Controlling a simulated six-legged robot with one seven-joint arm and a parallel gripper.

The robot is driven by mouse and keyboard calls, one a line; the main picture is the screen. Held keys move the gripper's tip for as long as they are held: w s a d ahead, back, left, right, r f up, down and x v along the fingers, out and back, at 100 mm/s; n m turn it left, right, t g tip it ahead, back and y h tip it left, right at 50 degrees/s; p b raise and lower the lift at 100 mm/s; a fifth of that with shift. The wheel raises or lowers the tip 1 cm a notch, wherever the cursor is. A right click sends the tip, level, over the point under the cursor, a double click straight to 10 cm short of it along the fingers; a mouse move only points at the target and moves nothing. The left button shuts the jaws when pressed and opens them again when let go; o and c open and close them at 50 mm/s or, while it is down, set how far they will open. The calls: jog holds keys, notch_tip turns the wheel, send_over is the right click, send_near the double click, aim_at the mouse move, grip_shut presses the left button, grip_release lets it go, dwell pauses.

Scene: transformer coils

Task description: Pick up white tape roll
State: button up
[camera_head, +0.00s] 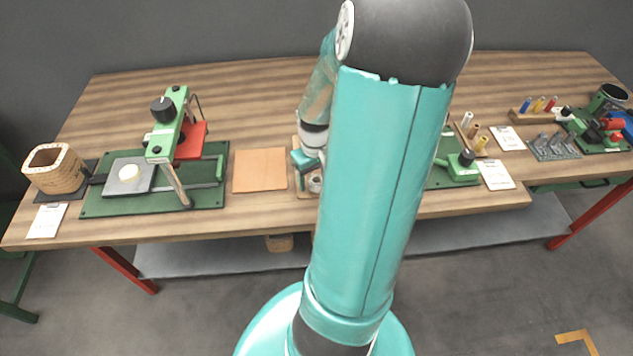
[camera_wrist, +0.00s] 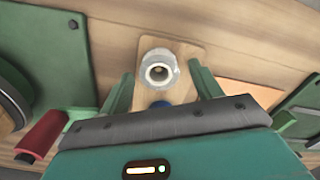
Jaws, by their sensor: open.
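The white tape roll (camera_wrist: 151,75) stands on a light wooden board (camera_wrist: 182,50) in the wrist view, with its round hole facing the camera. In the head view a small pale ring, apparently this roll (camera_head: 315,184), shows beside my arm. My gripper (camera_wrist: 160,73) is open, with one green finger on each side of the roll in the picture. I cannot tell whether the fingertips are level with it or above it. In the head view my gripper (camera_head: 305,161) is over the board, partly hidden by my arm.
A blue object (camera_wrist: 160,104) lies near the roll, partly hidden by my gripper. A tan square pad (camera_head: 259,170) and a green winding fixture (camera_head: 95,204) are on the left. A green tool base (camera_head: 440,180) is on the right. A red cylinder (camera_wrist: 42,137) shows at the wrist view's left.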

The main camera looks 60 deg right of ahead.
jog(key=c, duration=1)
jog(key=shift+c, duration=0.2)
jog(key=shift+r, duration=0.1)
